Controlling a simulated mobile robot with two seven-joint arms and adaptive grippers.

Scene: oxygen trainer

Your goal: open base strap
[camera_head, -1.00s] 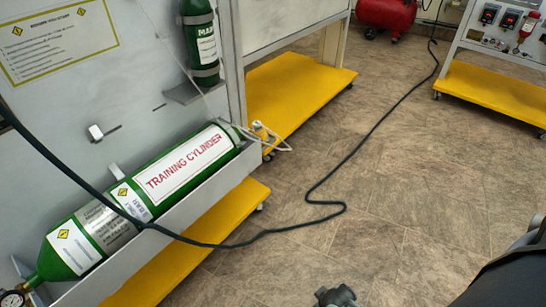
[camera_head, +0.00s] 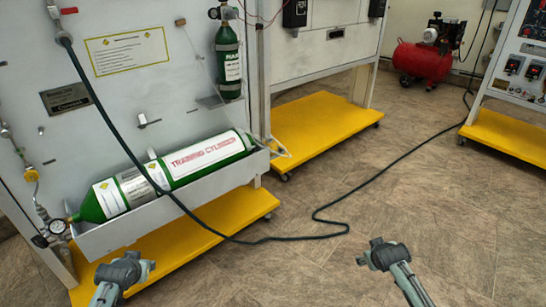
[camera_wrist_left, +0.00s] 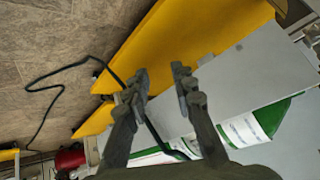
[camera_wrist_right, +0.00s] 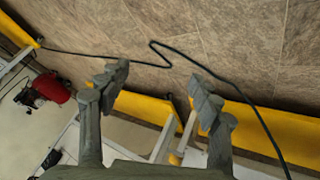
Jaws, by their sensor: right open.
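A large green training cylinder (camera_head: 201,157) with white labels lies in a grey tray (camera_head: 115,236) low on the grey panel at the left. A small light tab (camera_head: 152,154) stands up behind the cylinder; I cannot tell if it belongs to a strap. No base strap can be made out clearly. My left gripper (camera_head: 146,268) is in front of the tray, apart from it. In the left wrist view its fingers (camera_wrist_left: 160,78) are spread with nothing between them. My right gripper (camera_head: 372,248) is over the floor at the right; its fingers (camera_wrist_right: 160,78) are open and empty.
A dark hose (camera_head: 112,122) hangs across the cylinder and runs along the floor. Yellow bases (camera_head: 318,122) jut out below the panels. A smaller green cylinder (camera_head: 229,68) is mounted upright. A red compressor (camera_head: 422,60) stands at the back.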

